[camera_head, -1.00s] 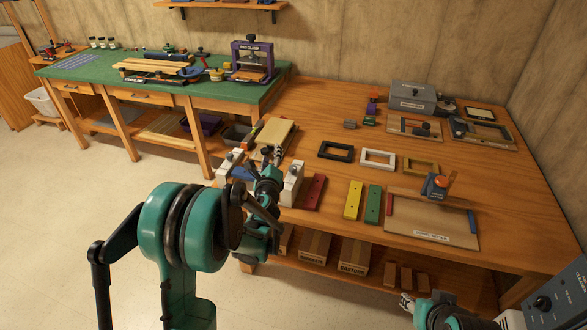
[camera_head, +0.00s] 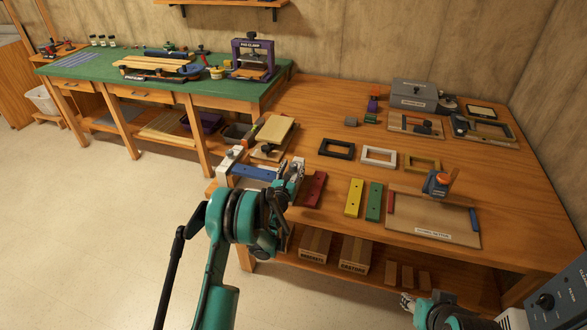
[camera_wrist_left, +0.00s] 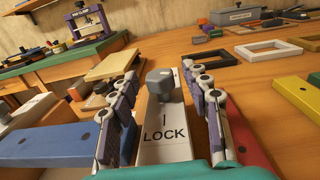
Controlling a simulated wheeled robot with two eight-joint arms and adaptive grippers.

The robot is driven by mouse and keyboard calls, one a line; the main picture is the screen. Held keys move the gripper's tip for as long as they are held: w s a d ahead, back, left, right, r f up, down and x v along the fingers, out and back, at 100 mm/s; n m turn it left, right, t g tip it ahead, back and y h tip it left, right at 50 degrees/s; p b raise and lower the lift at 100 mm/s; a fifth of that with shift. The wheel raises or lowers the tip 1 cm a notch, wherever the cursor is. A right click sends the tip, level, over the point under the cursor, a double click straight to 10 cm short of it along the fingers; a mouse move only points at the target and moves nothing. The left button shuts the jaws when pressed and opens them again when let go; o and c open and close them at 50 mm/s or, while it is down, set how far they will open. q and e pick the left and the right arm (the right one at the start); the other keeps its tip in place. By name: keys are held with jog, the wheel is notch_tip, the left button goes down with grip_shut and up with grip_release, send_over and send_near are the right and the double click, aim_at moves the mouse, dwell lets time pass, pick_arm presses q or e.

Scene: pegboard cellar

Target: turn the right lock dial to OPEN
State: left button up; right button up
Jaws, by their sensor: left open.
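The right lock is a white block marked LOCK (camera_wrist_left: 167,137), with a short line above the word. A grey dial knob (camera_wrist_left: 161,84) stands on it. No OPEN mark is visible. In the wrist view my left gripper (camera_wrist_left: 165,88) is open, with one finger on each side of the knob and visible gaps. In the head view my left gripper (camera_head: 292,172) covers most of this block. The left white lock block (camera_head: 229,163) stands at the other end of a blue bar (camera_head: 256,172). My right gripper (camera_head: 407,302) is partly visible at the lower edge, away from the locks.
A red bar (camera_head: 314,189), a yellow bar (camera_head: 354,198) and a green bar (camera_head: 374,201) lie right of the lock on the wooden bench (camera_head: 330,225). Black, white and yellow frames lie behind them. A wooden board on a dark base (camera_head: 273,137) is behind the locks.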

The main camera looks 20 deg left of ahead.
pick_arm(q)
jog(key=shift+w, duration=0.65)
jog(key=shift+c, duration=0.4)
grip_shut()
